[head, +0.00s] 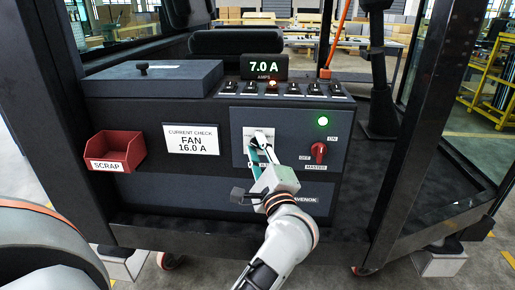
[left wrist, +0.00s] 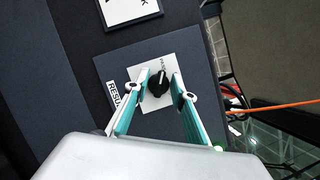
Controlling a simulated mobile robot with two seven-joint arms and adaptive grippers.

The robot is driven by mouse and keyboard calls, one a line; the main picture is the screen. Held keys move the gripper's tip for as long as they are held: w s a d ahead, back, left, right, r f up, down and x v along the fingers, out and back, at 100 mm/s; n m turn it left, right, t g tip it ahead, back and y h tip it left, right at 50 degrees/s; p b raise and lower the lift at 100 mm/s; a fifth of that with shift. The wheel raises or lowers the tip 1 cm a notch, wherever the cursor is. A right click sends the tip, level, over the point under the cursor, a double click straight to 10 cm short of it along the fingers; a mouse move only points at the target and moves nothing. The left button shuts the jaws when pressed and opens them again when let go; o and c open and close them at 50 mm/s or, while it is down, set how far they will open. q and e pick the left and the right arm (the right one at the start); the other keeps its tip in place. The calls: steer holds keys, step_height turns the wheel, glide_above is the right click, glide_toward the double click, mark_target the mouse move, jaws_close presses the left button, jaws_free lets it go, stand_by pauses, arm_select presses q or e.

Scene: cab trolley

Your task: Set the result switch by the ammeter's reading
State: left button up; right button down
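A card (head: 191,139) on the console front reads "CURRENT CHECK FAN 16.0 A". The result switch is a black knob (left wrist: 158,84) on a white plate (left wrist: 146,98), beside a partly hidden "RESU..." label (left wrist: 115,95). My left gripper (head: 260,150) reaches the plate in the head view and hides much of the switch. In the left wrist view its two teal fingers (left wrist: 162,85) stand on either side of the knob, apart, with gaps visible. My right gripper is not in view.
A row of rocker switches (head: 285,89) lies below the ammeter; one glows orange. A red master knob (head: 318,152) and a green lamp (head: 323,121) sit right of my gripper. A red scrap bin (head: 114,151) hangs at left. A dark cab post (head: 418,110) stands at right.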

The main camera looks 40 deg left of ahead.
arm_select(q)
step_height(320, 180, up, 9)
steer(key=shift+s+r, duration=0.1)
steer(key=shift+r, duration=0.5)
